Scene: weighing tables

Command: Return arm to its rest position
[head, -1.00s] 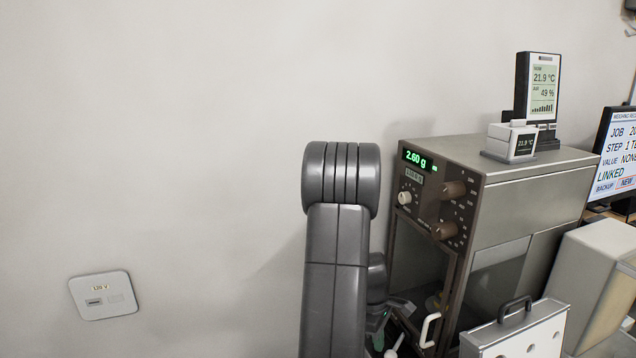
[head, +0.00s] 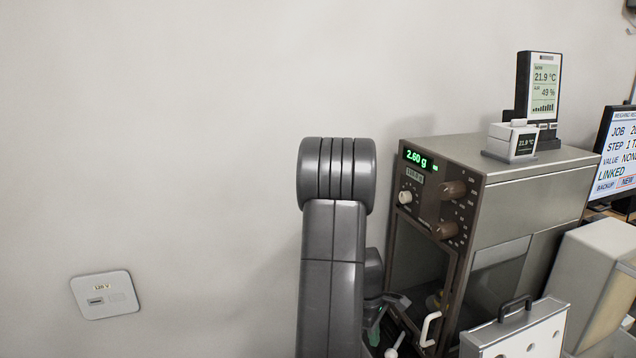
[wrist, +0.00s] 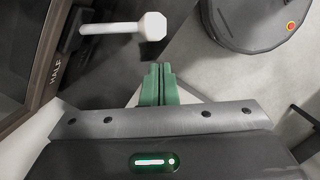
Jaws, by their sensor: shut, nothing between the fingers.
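My arm rises in the lower middle of the head view, its grey links bent at the elbow. My gripper (wrist: 158,84) shows in the wrist view with its two green fingers together and nothing between them. In the head view my gripper is mostly hidden behind the arm, low beside the balance. The balance (head: 540,200) is a brown and grey cabinet reading 2.60 g. Its white handle (wrist: 125,27) lies ahead and left of the fingers in the wrist view, apart from them.
A white-faced case with a black handle (head: 530,335) stands in front of the balance. A temperature display (head: 542,85) sits on or behind it, and a monitor (head: 617,150) is at the right.

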